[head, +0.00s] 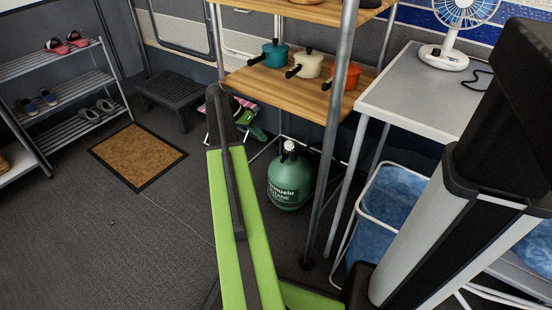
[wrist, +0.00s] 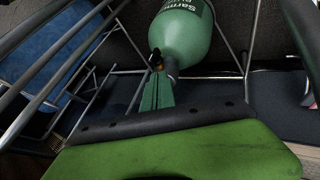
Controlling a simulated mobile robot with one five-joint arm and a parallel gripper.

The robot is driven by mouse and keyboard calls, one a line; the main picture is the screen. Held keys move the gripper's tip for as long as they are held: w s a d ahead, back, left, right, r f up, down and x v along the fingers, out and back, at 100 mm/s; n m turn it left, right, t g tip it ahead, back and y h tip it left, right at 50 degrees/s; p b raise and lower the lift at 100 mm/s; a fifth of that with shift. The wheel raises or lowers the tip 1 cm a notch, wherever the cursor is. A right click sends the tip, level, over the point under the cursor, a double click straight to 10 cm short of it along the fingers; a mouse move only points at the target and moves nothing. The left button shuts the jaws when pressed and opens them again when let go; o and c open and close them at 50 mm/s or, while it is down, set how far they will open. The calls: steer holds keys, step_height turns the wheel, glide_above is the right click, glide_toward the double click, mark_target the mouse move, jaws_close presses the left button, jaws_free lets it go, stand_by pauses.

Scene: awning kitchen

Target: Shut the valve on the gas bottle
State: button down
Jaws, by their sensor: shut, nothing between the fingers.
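The green gas bottle (head: 289,183) with white lettering stands on the floor under the wooden shelf unit. Its pale collar and dark valve (head: 289,147) are at the top. In the wrist view the bottle (wrist: 181,36) hangs from the top edge, its neck toward me. In the head view I cannot make out the fingers.
A metal shelf post (head: 336,130) stands just right of the bottle. The lower wooden shelf (head: 262,84) with several pots is above it. A blue bin (head: 393,200) is to the right under a grey table (head: 425,95). Floor at left is open, with a brown mat (head: 137,157).

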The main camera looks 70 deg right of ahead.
mark_target(283, 158)
steer(key=b+x, duration=0.8)
steer(key=x, duration=0.2)
